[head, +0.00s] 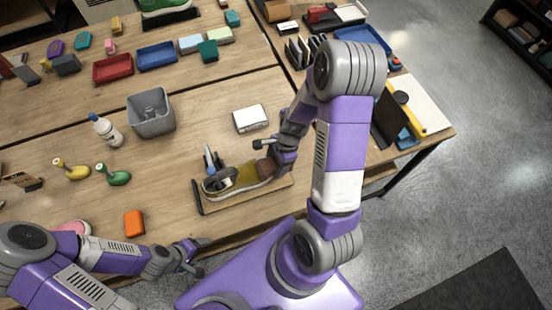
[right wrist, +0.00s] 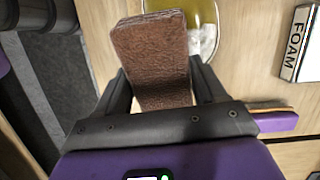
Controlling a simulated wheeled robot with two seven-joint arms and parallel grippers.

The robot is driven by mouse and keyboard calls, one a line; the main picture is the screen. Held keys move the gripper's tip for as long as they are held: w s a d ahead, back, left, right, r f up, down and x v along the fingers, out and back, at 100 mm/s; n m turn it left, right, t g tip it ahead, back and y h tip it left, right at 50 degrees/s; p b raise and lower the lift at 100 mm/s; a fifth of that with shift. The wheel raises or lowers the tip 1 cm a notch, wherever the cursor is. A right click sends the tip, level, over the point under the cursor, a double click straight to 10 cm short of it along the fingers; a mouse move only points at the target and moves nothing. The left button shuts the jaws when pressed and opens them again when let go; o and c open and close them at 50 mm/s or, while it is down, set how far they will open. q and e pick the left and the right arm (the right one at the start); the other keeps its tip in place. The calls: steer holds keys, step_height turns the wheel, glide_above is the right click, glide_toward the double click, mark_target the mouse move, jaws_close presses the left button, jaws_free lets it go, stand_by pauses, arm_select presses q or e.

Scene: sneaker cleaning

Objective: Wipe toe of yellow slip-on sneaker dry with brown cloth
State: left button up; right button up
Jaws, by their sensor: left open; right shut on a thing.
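The yellow slip-on sneaker (head: 238,181) lies on a wooden board (head: 270,190) near the table's front edge in the head view. Part of its yellow toe with a pale, whitish patch (right wrist: 204,40) shows in the right wrist view. My right gripper (right wrist: 155,85) is shut on the brown cloth (right wrist: 150,50), a folded textured block. In the head view the cloth (head: 266,168) is at the right end of the sneaker. Whether it touches the toe I cannot tell. My left gripper (head: 196,255) is open and empty at the table's front edge, left of the board.
A white box (head: 250,119), labelled FOAM in the right wrist view (right wrist: 300,45), stands behind the sneaker. Table between bin and board is clear.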

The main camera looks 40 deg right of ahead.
steer(key=shift+s+a+f+b, duration=0.2)
steer(key=shift+a+f+b, duration=0.15)
steer(key=shift+f+b, duration=0.4)
steer(key=shift+s+a+f+b, duration=0.2)
steer(key=shift+a+f+b, duration=0.15)
steer(key=shift+f+b, duration=0.4)
stand_by(0.6)
steer(key=shift+r, duration=0.1)
steer(key=shift+w+d+p, duration=0.25)
steer(key=shift+w+p, duration=0.05)
steer(key=shift+w, duration=0.3)
steer(key=shift+w+d, duration=0.2)
steer(key=shift+w, duration=0.65)
steer(key=shift+c, duration=0.4)
steer(key=shift+w+d+p, duration=0.25)
steer(key=shift+w+p, duration=0.05)
steer(key=shift+w, duration=0.6)
steer(key=shift+w+d+p, duration=0.3)
steer(key=shift+w+p, duration=0.05)
steer(key=shift+w, duration=0.6)
steer(key=shift+w+d+p, duration=0.25)
steer(key=shift+w+p, duration=0.05)
steer(key=shift+w, duration=0.6)
steer(key=shift+w+d+r, duration=0.1)
steer(key=shift+r, duration=0.2)
steer(key=shift+s+a+r, duration=0.1)
steer(key=shift+s+a, duration=0.15)
steer(key=shift+s, duration=0.7)
steer(key=shift+s+a, duration=0.2)
steer(key=shift+s, duration=0.75)
